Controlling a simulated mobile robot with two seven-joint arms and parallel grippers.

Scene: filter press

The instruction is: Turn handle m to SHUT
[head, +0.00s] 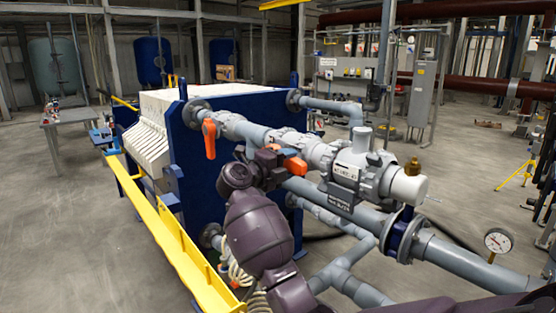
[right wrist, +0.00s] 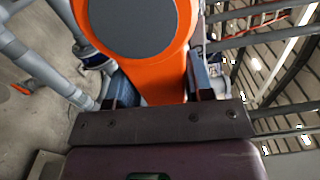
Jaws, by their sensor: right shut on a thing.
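My right gripper (head: 282,160) is at the orange handle (head: 295,166) of the right-hand valve on the upper grey pipe. In the right wrist view the orange handle (right wrist: 163,84), with a grey round cap, runs down between the fingers, and the gripper is shut on it. My wrist hides part of this handle in the head view. A second orange handle (head: 209,139) hangs down at the left valve, apart from my gripper. I cannot read which handle is marked m. My left gripper is not in view.
The blue press end plate (head: 205,185) stands just behind the pipes. A yellow rail (head: 178,240) runs along its left. A grey pump body (head: 360,165) and a pressure gauge (head: 497,240) are to the right. Open floor (head: 70,230) lies at left.

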